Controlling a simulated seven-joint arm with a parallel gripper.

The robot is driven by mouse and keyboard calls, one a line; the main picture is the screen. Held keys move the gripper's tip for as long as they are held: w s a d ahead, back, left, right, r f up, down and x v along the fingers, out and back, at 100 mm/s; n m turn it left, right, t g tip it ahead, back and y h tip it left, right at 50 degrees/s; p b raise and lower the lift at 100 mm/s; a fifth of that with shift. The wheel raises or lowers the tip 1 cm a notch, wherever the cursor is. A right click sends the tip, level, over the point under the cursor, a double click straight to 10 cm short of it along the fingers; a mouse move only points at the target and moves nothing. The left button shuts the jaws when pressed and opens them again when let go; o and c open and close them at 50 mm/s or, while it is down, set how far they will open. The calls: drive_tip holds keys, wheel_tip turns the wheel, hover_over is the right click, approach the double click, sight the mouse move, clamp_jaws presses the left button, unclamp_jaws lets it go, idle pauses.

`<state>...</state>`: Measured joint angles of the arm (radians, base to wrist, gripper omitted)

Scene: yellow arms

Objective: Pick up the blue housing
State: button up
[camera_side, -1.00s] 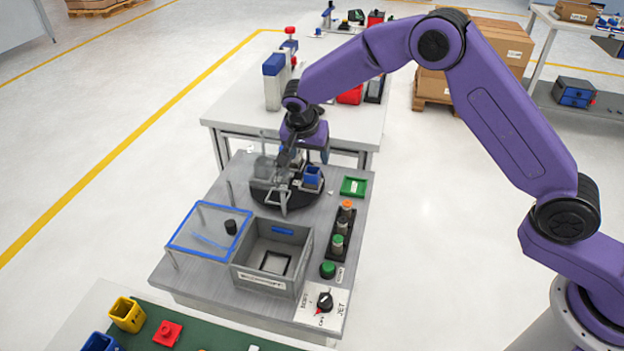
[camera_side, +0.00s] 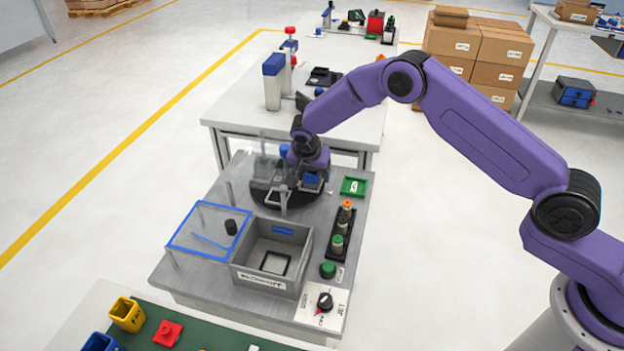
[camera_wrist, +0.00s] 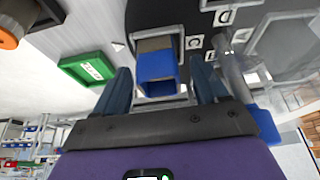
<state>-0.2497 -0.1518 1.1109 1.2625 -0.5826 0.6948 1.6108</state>
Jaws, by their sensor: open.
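The blue housing (camera_side: 312,180) sits at the right side of a black round turntable (camera_side: 268,204) on the grey workbench. In the wrist view the blue housing (camera_wrist: 157,72) stands in a metal frame, its open end facing the camera. My gripper (camera_side: 309,170) is down at the housing in the side view and partly covers it. In the wrist view my gripper (camera_wrist: 161,76) is open, with one dark finger on each side of the housing and visible gaps between. Whether the fingertips reach fully around its walls is hard to tell.
A green tray (camera_side: 354,187) lies right of the turntable. A clear guard (camera_side: 266,166) stands at its back left. In front are a grey bin (camera_side: 270,283), a blue-edged clear panel (camera_side: 205,228), a button strip (camera_side: 341,235) and a rotary switch (camera_side: 324,301).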

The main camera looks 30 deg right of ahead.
drive_tip(key=c, duration=1)
drive_tip(key=shift+c, duration=0.2)
drive_tip(key=shift+r, duration=0.1)
